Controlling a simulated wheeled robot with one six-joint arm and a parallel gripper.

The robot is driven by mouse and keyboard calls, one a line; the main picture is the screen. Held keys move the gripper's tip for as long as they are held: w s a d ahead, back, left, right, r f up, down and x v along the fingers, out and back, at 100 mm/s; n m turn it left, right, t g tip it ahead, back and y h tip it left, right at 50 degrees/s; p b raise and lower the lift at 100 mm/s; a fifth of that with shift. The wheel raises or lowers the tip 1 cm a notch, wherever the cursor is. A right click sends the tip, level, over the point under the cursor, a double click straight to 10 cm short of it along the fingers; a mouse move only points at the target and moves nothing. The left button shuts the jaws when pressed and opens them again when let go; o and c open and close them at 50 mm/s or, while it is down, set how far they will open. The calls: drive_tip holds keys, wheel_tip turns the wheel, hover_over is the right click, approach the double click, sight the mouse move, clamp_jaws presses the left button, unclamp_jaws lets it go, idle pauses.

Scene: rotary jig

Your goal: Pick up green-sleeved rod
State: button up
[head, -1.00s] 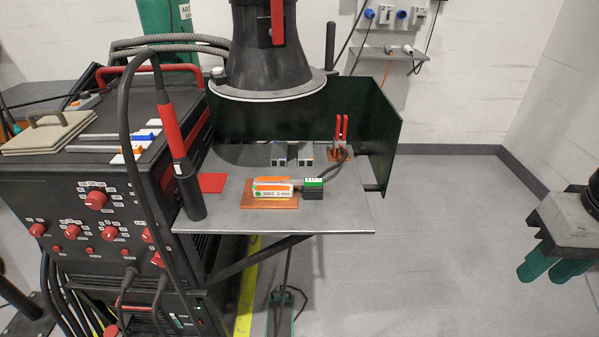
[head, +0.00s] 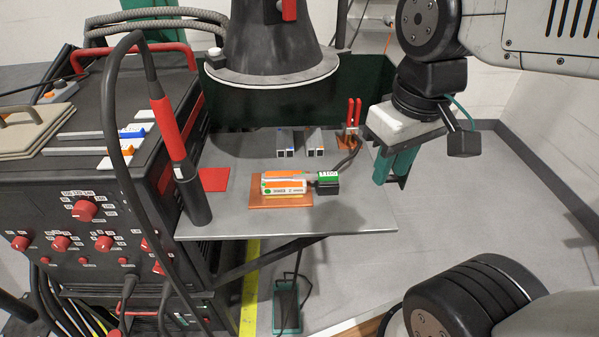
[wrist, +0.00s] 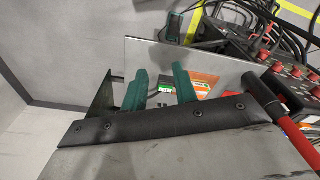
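I cannot single out a rod with a green sleeve for certain. In the head view, a white and orange packet (head: 284,188) with a green dot lies on the copper plate (head: 266,202) on the grey shelf. A black block (head: 327,188) with a green and white label on top stands at its right end. In the wrist view, the orange packet (wrist: 204,77) shows beyond the fingers. My gripper (head: 397,165) has green fingers and hangs at the shelf's right edge, apart from these items. In the wrist view its fingers (wrist: 160,88) stand apart, with nothing visibly held.
The grey shelf (head: 235,228) also bears a red square (head: 214,179), two small grey blocks and red-handled pliers (head: 353,113). A torch (head: 172,130) stands upright at its left. A dark shield (head: 240,107) runs behind, and a black funnel (head: 280,45) hangs above.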

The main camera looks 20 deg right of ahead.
drive_tip(key=w+a+f+n, duration=0.1)
drive_tip(key=w+f+n, duration=0.2)
drive_tip(key=w+n, duration=0.5)
drive_tip(key=n+g, duration=0.1)
drive_tip(key=n, duration=0.4)
approach(297, 177)
drive_tip(key=s+d, duration=0.1)
drive_tip(key=d, duration=0.3)
drive_tip(key=f, duration=0.7)
drive_tip(key=shift+w+a+f, duration=0.1)
drive_tip(key=shift+a+f, duration=0.25)
drive_tip(key=shift+f, duration=0.05)
clamp_jaws()
